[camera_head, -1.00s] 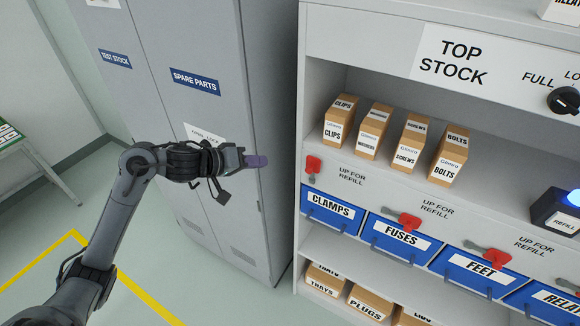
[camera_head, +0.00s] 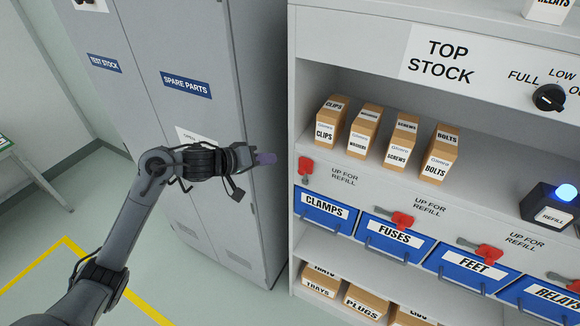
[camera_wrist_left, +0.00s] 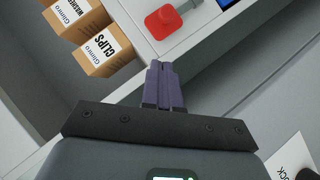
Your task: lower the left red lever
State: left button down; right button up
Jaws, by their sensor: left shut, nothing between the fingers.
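The left red lever (camera_head: 305,166) is on the shelf front above the CLAMPS bin (camera_head: 325,208). Its red end points up, with the grey stem below it. In the left wrist view the red lever (camera_wrist_left: 163,22) lies just beyond the fingertips, apart from them. My left gripper (camera_head: 272,159) is shut and empty, left of the lever at about its height in the head view. Its purple fingers also show in the left wrist view (camera_wrist_left: 162,72). My right gripper is not in view.
More red levers, over FUSES (camera_head: 402,220) and FEET (camera_head: 488,252), lie sideways to the right. Small boxes such as CLIPS (camera_head: 330,122) stand on the shelf above. A grey locker (camera_head: 215,130) stands behind my left arm.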

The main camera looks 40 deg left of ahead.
aim_at(305, 167)
pick_arm(q)
jog(key=shift+w+d+f+p, duration=0.1)
jog(key=shift+w+d+f, duration=0.55)
jog(key=shift+w+f, duration=0.2)
jog(key=shift+w+d+f+p, duration=0.15)
jog(key=shift+w+d+f, duration=0.6)
jog(key=shift+w, duration=0.25)
jog(key=shift+w+d+f+p, duration=0.1)
jog(key=shift+w+d+f, duration=0.45)
jog(key=shift+w+f, duration=0.35)
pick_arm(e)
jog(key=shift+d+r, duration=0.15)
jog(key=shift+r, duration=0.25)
pick_arm(q)
jog(key=shift+r, duration=0.15)
jog(key=shift+w+d+r, duration=0.1)
jog(key=shift+w+d, duration=0.05)
jog(key=shift+d, duration=0.05)
jog(key=shift+d+y, duration=0.1)
jog(key=shift+y, duration=0.2)
jog(key=shift+p, duration=0.3)
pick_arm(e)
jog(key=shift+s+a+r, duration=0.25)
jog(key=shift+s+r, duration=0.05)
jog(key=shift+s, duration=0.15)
